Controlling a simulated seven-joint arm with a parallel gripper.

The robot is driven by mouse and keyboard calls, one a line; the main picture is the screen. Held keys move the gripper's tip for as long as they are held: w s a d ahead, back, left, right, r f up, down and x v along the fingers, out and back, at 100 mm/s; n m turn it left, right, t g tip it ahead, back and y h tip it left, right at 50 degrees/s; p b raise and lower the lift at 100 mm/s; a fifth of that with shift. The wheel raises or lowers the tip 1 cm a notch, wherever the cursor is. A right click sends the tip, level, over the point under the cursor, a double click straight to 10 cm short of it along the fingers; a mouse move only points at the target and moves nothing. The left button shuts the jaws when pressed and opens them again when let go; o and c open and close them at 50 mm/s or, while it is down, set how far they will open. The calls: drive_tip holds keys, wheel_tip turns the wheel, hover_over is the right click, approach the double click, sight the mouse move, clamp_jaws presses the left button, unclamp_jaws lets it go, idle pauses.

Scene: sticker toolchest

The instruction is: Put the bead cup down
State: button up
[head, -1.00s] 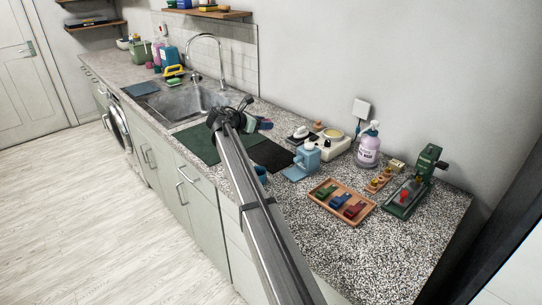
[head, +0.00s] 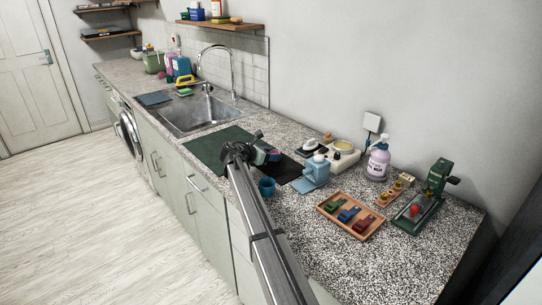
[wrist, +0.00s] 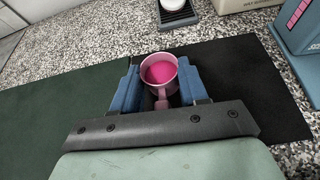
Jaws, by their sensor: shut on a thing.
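The bead cup is a small pink cup (wrist: 160,72) with bright pink contents and a handle towards my wrist in the wrist view. My gripper (wrist: 156,84) is shut on it, with a blue finger on each side. The cup looks upright, over the black mat (wrist: 268,92) near its border with the green mat (wrist: 50,115). I cannot tell whether its base touches the mat. In the head view my gripper (head: 265,156) is above the mats, and the arm hides part of them.
A blue bottle (head: 317,168), a white device (head: 343,155) and a wooden tray (head: 349,232) of coloured pieces stand to the right. The sink (head: 198,115) is beyond the green mat (head: 208,148).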

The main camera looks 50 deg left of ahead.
drive_tip(key=shift+f, duration=0.3)
drive_tip(key=o, duration=1.1)
drive_tip(key=shift+r, duration=0.2)
drive_tip(key=v, duration=1.2)
drive_tip(key=shift+f, duration=0.1)
